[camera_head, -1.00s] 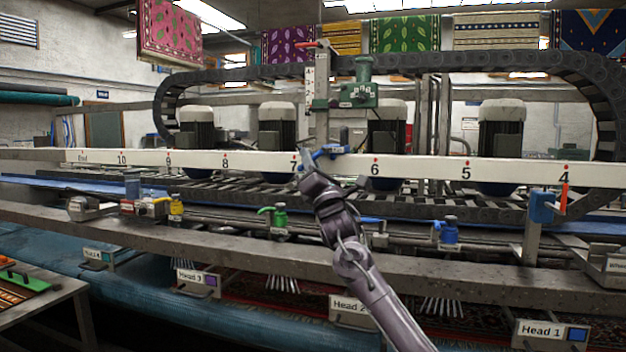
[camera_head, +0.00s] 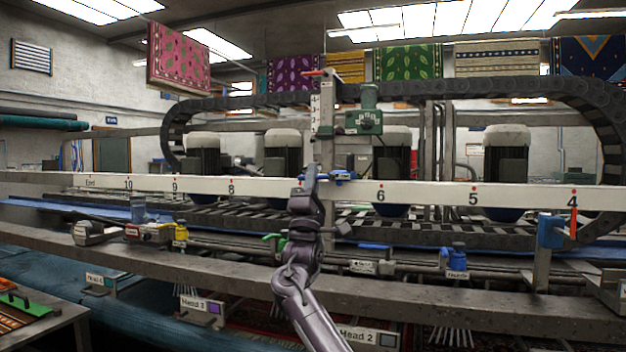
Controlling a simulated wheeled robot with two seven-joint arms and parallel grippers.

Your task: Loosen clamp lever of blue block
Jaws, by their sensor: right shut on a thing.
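The blue block (camera_head: 345,177) sits on the white numbered rail (camera_head: 440,193), just left of the number 6, below the green unit (camera_head: 364,121) on its upright post. My right gripper (camera_head: 311,174) reaches up from below to the rail, at the left side of the blue block. Its fingers are shut on the block's clamp lever, which they and the wrist mostly hide. The number 7 is hidden behind the gripper. My left gripper is not in view.
Below the rail run a lower bar with a green valve (camera_head: 273,241), a blue fitting (camera_head: 454,257) and a yellow fitting (camera_head: 181,232). A grey beam (camera_head: 420,289) crosses in front.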

